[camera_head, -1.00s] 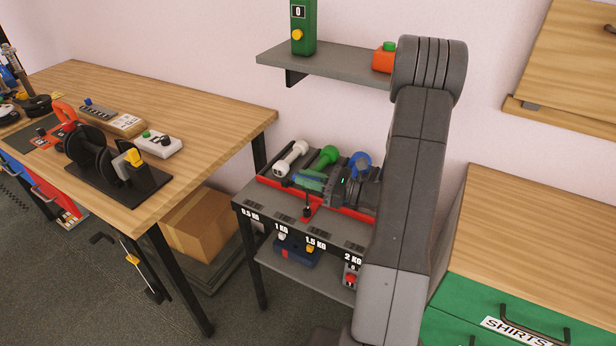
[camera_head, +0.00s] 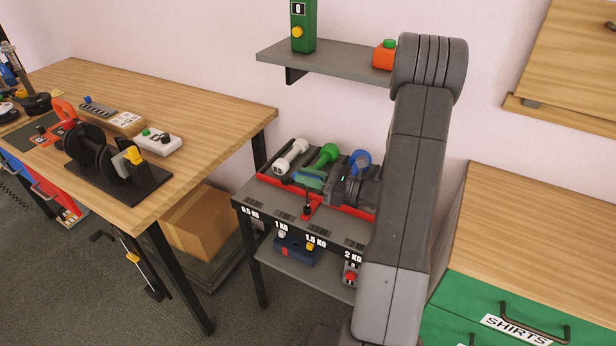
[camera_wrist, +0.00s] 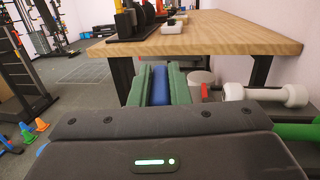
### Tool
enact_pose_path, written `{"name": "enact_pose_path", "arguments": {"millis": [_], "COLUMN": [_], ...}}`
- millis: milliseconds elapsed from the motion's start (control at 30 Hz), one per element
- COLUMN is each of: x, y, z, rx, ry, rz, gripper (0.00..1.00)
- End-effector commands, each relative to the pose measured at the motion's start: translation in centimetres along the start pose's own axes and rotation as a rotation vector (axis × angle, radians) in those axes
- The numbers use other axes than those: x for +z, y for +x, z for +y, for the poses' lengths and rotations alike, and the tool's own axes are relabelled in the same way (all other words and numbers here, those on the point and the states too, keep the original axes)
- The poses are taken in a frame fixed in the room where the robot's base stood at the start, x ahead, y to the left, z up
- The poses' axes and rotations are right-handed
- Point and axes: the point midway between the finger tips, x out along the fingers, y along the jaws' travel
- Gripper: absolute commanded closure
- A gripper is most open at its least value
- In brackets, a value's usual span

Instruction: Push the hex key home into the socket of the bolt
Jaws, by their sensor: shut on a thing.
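My gripper (camera_head: 310,180) has green fingers and is over the rack's front part, left of my grey wrist. In the wrist view, the fingers (camera_wrist: 160,72) are shut on a blue block-like piece (camera_wrist: 159,88); I cannot tell whether it belongs to the hex key. A small black upright piece (camera_head: 307,199) stands on a red tab just below the fingers in the head view. I cannot tell whether it is the bolt or the key. No socket can be made out, and contact below the fingers is hidden.
White (camera_head: 291,156), green (camera_head: 325,155) and blue (camera_head: 360,160) dumbbells lie behind my gripper on the rack (camera_head: 275,205). A wooden table (camera_head: 215,115) holding tools stands left. A wall shelf (camera_head: 335,62) is above. A green drawer unit (camera_head: 470,315) stands right.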

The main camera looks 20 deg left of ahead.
Motion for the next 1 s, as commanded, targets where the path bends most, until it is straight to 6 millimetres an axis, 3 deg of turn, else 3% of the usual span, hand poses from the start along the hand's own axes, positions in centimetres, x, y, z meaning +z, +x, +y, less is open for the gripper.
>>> {"name": "enact_pose_path", "arguments": {"millis": [1000], "x": [-3.9], "y": [-0.3], "z": [0.0], "rx": [0.000], "ry": [0.000], "rz": [0.000], "gripper": [1.00]}}
